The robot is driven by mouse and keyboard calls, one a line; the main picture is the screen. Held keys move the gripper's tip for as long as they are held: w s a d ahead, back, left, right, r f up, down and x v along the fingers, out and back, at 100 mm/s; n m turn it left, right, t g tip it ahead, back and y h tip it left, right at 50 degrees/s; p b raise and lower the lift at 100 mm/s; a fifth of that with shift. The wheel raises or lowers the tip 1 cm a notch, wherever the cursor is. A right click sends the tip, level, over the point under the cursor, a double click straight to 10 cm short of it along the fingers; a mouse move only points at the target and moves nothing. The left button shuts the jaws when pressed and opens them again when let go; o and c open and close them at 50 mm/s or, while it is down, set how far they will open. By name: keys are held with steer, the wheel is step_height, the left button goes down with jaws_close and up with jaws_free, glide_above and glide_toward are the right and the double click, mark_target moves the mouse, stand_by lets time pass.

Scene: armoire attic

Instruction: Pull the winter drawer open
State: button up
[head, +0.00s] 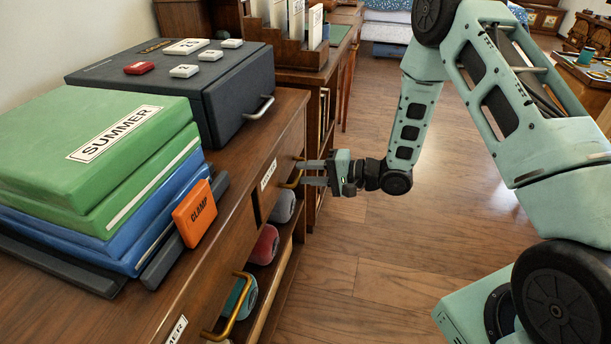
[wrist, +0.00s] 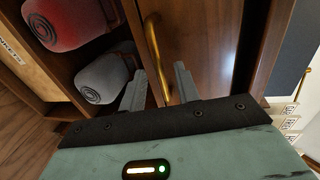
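A closed drawer (head: 262,200) in the wooden cabinet carries a white label (head: 268,175) too small to read for certain. In the wrist view, my gripper (wrist: 160,70) is open and the brass handle (wrist: 154,45) runs down between the fingers. I cannot tell whether either finger touches it. A second drawer handle (head: 230,310) and label (head: 177,330) are nearer, at the bottom of the head view.
Under the drawers, an open shelf holds rolled items: red (head: 265,245), grey (head: 284,206) and teal (head: 241,298). On the cabinet top are green SUMMER folders (head: 75,115), an orange CLAMP block (head: 195,212) and a dark case (head: 215,85). The wooden floor (head: 370,250) beside the cabinet is clear.

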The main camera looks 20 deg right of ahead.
steer(key=shift+w+a+f, duration=0.1)
steer(key=shift+w+a, duration=0.2)
steer(key=shift+a, duration=0.15)
jaws_close()
steer(key=f+p+v, duration=0.3)
steer(key=p+v, duration=0.1)
steer(key=v, duration=1)
steer(key=d+f+p+v, duration=0.1)
steer(key=f+p+v, duration=0.2)
steer(key=v, duration=1.1)
steer(key=shift+s+p, duration=0.4)
steer(key=shift+p, duration=0.75)
steer(key=shift+d+r, duration=0.1)
steer(key=shift+d, duration=0.05)
jaws_free()
